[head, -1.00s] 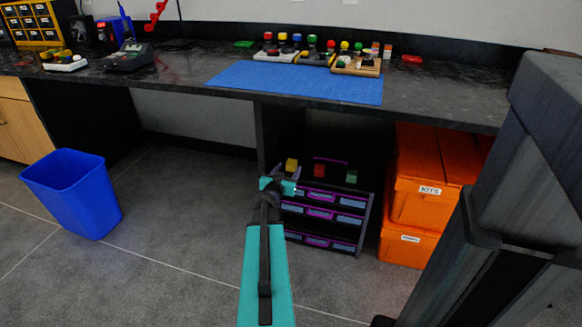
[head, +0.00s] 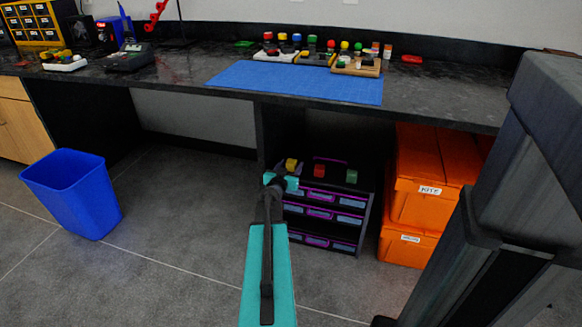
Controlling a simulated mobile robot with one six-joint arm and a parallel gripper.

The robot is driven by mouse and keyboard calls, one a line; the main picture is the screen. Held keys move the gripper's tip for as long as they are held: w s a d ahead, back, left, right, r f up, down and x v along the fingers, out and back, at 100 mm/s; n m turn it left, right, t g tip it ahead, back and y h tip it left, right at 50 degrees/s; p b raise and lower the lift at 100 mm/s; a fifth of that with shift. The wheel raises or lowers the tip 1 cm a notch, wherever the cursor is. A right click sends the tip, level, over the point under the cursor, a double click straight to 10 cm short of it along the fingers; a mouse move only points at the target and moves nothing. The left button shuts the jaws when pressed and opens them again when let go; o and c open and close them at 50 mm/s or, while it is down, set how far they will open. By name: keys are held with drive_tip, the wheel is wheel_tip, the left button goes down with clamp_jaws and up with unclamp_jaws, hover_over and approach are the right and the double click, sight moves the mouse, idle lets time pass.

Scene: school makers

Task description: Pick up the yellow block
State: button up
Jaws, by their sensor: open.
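The yellow block (head: 292,165) sits at the left end of the top of a small black drawer unit (head: 366,214) with purple handles, under the counter. My gripper (head: 287,169) is right at the yellow block, with its dark fingers close to the block's sides. The jaws are open. The wrist hides the lower part of the block, so I cannot tell whether the fingers touch it. A red block (head: 320,171) and a green block (head: 352,176) stand to the right on the same unit.
The counter (head: 440,92) overhangs the drawer unit, with a blue mat (head: 300,83) on top. Orange crates (head: 420,190) stand close on the right. A blue bin (head: 72,193) stands on the left. The floor between bin and unit is clear.

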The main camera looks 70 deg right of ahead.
drive_tip(key=shift+d+f, duration=0.1)
drive_tip(key=shift+d, duration=0.5)
drive_tip(key=c, duration=1.1)
